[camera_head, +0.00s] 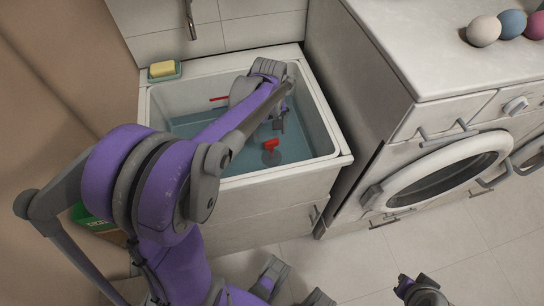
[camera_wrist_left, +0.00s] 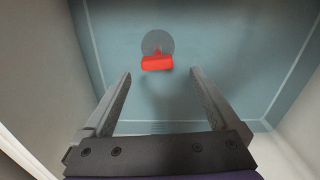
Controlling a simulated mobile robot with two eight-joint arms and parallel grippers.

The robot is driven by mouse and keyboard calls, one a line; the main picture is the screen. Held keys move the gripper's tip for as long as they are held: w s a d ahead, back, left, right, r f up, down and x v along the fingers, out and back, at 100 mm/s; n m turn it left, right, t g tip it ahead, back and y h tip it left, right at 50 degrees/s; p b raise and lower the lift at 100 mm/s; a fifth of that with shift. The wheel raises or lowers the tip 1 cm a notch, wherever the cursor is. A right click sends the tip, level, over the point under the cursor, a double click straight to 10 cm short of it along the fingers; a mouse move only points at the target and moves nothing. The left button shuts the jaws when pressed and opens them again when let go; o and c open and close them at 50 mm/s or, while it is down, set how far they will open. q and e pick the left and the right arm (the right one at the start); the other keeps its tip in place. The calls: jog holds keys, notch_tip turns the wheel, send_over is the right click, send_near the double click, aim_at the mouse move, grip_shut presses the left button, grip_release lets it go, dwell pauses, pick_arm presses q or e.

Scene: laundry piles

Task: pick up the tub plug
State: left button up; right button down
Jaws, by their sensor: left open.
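The tub plug, a grey disc with a red handle, lies on the floor of the tub (camera_head: 334,160), and its red handle (camera_head: 271,145) shows clearly in the head view. The plug also shows in the left wrist view (camera_wrist_left: 157,62), just beyond the fingertips and roughly centred between them. My left gripper (camera_head: 280,124) reaches down into the tub behind the plug in the head view. Its two fingers (camera_wrist_left: 160,74) are apart with nothing between them. A dark part of mine at the bottom right of the head view looks like my right gripper (camera_head: 420,290); its jaws are unclear.
A thin red thing (camera_head: 218,98) shows inside the tub at the back left. A yellow soap (camera_head: 162,69) sits on the tub's back left corner. A white washing machine (camera_head: 440,175) stands right of the tub, with several balls on top. The tub walls surround my left gripper.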

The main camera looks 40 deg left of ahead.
aim_at(270, 141)
pick_arm(q)
notch_tip(270, 141, down, 6)
jog(key=shift+a+r+b, duration=0.1)
jog(key=shift+r+b, duration=0.15)
jog(key=shift+b, duration=0.1)
jog(key=f, duration=0.5)
jog(key=shift+w+d+f+b, duration=0.15)
jog(key=shift+d+b, duration=0.15)
jog(key=shift+b, duration=0.1)
grip_shut()
